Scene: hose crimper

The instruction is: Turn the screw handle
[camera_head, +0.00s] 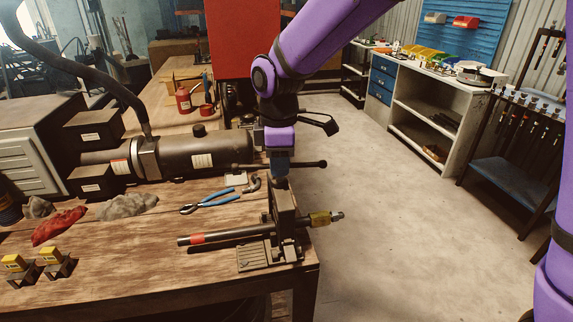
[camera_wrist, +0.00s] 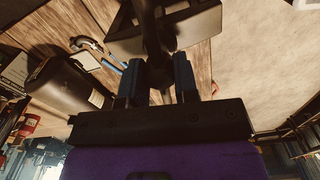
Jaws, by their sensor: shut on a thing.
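The hose crimper (camera_head: 284,208) is a dark metal clamp at the front right corner of the wooden bench. Its screw handle (camera_head: 305,165) is a dark bar with a ball end, lying roughly level across the top of the upright screw. My gripper (camera_head: 280,172) comes down from above, with its blue fingers shut on the screw handle near its middle. In the wrist view, the gripper (camera_wrist: 158,80) has a finger on either side of the dark screw part (camera_wrist: 160,38). The exact contact is partly hidden by the fingers. A dark hose (camera_head: 222,236) with a red band passes through the crimper.
A yellow-marked fitting (camera_head: 320,219) sticks out past the bench edge. Blue-handled pliers (camera_head: 217,201) lie left of the crimper. The floor at the right is clear.

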